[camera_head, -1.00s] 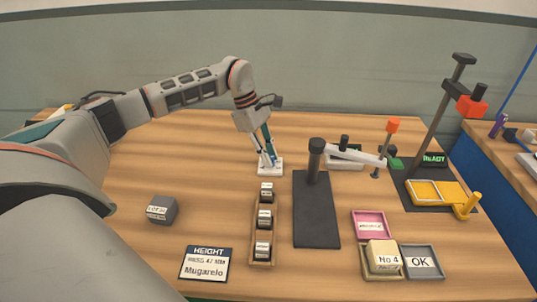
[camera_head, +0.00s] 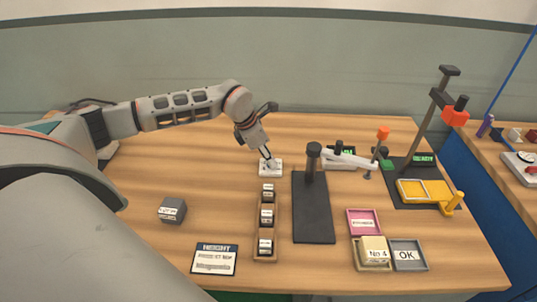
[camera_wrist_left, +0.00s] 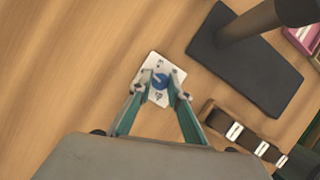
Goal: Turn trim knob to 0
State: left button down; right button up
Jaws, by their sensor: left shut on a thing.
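The trim knob is a small round blue knob (camera_wrist_left: 160,80) on a white plate (camera_wrist_left: 149,62) in the left wrist view. The plate also shows near the middle of the table in the head view (camera_head: 278,168). My left gripper (camera_wrist_left: 160,93) has its two teal fingers on either side of the knob, shut on it. In the head view my left gripper (camera_head: 269,161) points down at the plate and hides the knob. The marks on the plate are too small to read. My right gripper is not in view.
A wooden rack (camera_head: 266,228) of labelled blocks lies in front. A grey block (camera_head: 172,209) and a height card (camera_head: 214,259) lie front left. The table left of the plate is clear.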

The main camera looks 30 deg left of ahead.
pick_arm(q)
jog(key=shift+n+t+y+p, duration=0.3)
jog(key=shift+n+y, duration=0.1)
jog(key=shift+n, duration=0.7)
jog(key=c, duration=1.9)
grip_release()
jog(key=shift+s, duration=0.1)
jog(key=shift+r, duration=0.1)
jog(key=v, duration=1.1)
jog(key=shift+r, duration=0.4)
